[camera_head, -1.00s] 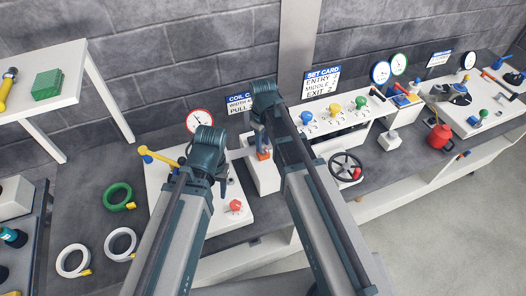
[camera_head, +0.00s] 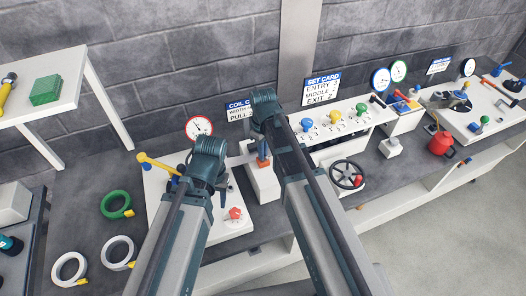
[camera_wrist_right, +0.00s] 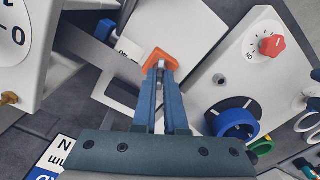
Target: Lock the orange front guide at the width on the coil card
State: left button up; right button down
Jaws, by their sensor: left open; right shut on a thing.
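The orange front guide (camera_wrist_right: 160,58) shows in the right wrist view at the edge of a white block (camera_wrist_right: 185,25). My right gripper (camera_wrist_right: 161,78) is shut there, with a small grey pin and the orange piece at its fingertips. In the head view, the orange guide (camera_head: 263,162) sits just below my right gripper (camera_head: 263,148). The coil card (camera_head: 238,109) stands behind; my right arm hides its right side, so the width cannot be read. My left gripper (camera_head: 207,180) is open over the white panel left of the guide, its fingertips partly hidden.
The white panel (camera_head: 215,222) carries a red knob (camera_head: 235,213) with a dial and a yellow lever (camera_head: 155,162). A blue ring (camera_wrist_right: 236,124) shows in the right wrist view. A handwheel (camera_head: 346,175) stands right of my right arm. Green and white coils lie at left.

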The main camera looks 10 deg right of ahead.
jog(key=m, duration=0.6)
jog(key=shift+m, duration=0.3)
jog(key=m, duration=1)
jog(key=shift+m, duration=0.4)
jog(key=m, duration=0.5)
jog(key=c, duration=1)
grip_release()
jog(key=shift+o, duration=0.2)
